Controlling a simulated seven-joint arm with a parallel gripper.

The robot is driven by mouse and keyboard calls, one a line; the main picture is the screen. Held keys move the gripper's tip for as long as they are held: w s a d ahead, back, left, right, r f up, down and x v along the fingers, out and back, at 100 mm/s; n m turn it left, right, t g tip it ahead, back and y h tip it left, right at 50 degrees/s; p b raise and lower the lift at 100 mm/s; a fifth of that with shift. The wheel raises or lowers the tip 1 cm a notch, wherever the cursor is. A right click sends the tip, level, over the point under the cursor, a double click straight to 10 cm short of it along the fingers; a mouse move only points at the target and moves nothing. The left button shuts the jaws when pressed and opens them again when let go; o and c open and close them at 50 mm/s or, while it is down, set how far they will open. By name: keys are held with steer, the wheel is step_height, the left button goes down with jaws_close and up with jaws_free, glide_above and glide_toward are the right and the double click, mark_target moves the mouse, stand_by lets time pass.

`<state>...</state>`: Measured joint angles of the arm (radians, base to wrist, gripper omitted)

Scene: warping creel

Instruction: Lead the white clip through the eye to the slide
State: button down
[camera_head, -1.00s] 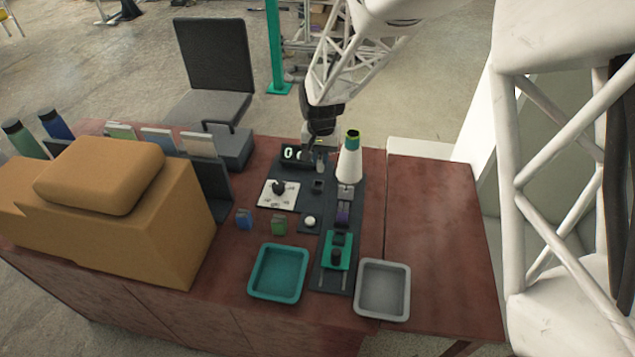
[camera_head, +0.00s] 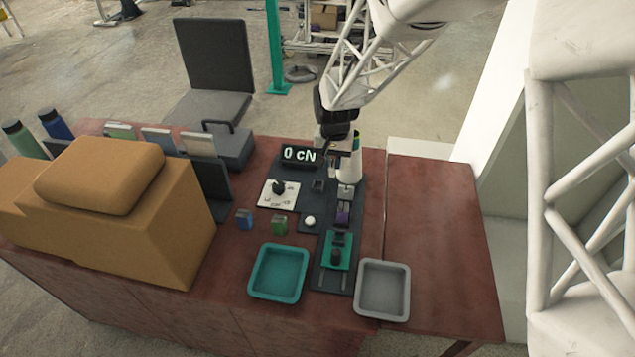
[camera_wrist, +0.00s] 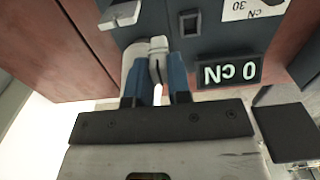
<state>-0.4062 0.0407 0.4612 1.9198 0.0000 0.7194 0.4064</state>
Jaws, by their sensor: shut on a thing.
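My gripper (camera_wrist: 155,85) has its blue-padded fingers shut on the small white clip (camera_wrist: 158,45) in the wrist view. In the head view my gripper (camera_head: 333,167) hangs at the back of the dark rail plate, in front of the white thread cone (camera_head: 350,166) and partly covering it. The clip cannot be made out there. A grey metal block (camera_head: 346,190), which may bear the eye, stands just in front of the cone; its opening is too small to see.
The display (camera_head: 299,155) reads 0 cN, left of my gripper. Teal (camera_head: 278,273) and grey (camera_head: 382,290) trays stand in front. The right tabletop is clear.

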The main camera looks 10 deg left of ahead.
steer(key=shift+d, duration=0.8)
steer(key=shift+s, duration=0.1)
steer(key=s, duration=0.7)
steer(key=shift+s, duration=0.3)
stand_by(0.4)
steer(key=s+d, duration=0.2)
steer(key=s, duration=0.5)
steer(key=shift+s+d, duration=0.35)
steer(key=shift+d, duration=0.05)
stand_by(0.3)
steer(key=shift+f, duration=0.1)
stand_by(0.4)
steer(key=shift+f, duration=2.5)
steer(key=shift+f, duration=1)
